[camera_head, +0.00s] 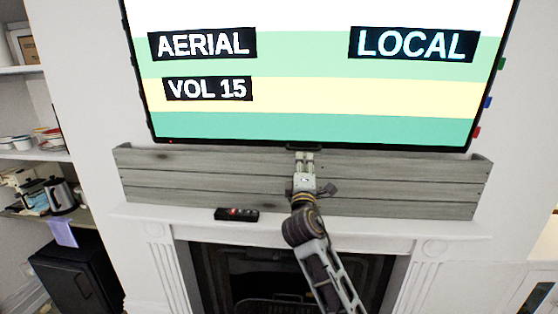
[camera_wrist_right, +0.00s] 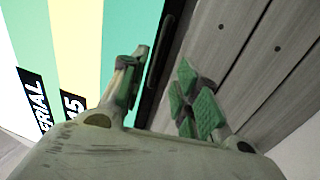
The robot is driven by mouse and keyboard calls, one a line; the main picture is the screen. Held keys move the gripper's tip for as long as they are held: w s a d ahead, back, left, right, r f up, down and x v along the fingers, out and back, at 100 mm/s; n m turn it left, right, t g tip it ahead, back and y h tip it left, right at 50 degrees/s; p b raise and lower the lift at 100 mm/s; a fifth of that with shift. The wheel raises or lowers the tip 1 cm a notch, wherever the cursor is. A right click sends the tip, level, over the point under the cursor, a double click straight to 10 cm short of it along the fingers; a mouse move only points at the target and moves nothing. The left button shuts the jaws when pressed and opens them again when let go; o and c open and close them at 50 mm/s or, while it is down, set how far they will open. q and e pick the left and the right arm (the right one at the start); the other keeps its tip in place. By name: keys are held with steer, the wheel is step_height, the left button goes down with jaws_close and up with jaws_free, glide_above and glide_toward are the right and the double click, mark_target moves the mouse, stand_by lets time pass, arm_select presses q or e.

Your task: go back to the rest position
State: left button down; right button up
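My right gripper (camera_head: 304,160) is raised in front of the grey wooden planks above the mantel, just under the lower edge of the television (camera_head: 310,128). In the right wrist view its green-padded fingers (camera_wrist_right: 160,98) stand apart with nothing between them, so it is open and empty. The television's dark lower edge shows beyond the fingers there. I cannot tell whether a fingertip touches the television or the planks. My left gripper is in neither view.
A small black box with red marks (camera_head: 237,214) lies on the white mantel shelf (camera_head: 170,215), left of my right arm. The dark fireplace opening (camera_head: 225,270) is below. Shelves with a kettle (camera_head: 60,196) and bowls stand at the left.

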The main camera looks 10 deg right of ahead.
steer(key=s+d+f+m+g+y, duration=0.1)
steer(key=s+d+f+m+g, duration=0.2)
steer(key=f, duration=0.6)
steer(key=s+f+m+g, duration=0.25)
steer(key=s+f, duration=0.35)
steer(key=f, duration=0.3)
steer(key=s+d+f+m+g+y, duration=0.1)
steer(key=s+d+f+m+g, duration=0.2)
steer(key=f, duration=0.6)
steer(key=s+a+f+m+g+y, duration=0.2)
steer(key=s+f+g, duration=0.2)
steer(key=s+f, duration=0.55)
steer(key=s+a+f+m+g+y, duration=0.2)
steer(key=s+f+g, duration=0.2)
steer(key=s, duration=1.1)
steer(key=s+f+g, duration=0.2)
steer(key=s+f, duration=0.1)
steer(key=f, duration=3.1)
steer(key=s+d+f, duration=0.2)
steer(key=s+f, duration=0.7)
steer(key=s, duration=0.2)
steer(key=s+d+f, duration=0.2)
steer(key=s+f, duration=0.8)
steer(key=s, duration=0.1)
steer(key=shift+s+d+f+g, duration=0.15)
steer(key=shift+s+f+g, duration=0.05)
steer(key=shift+g, duration=0.15)
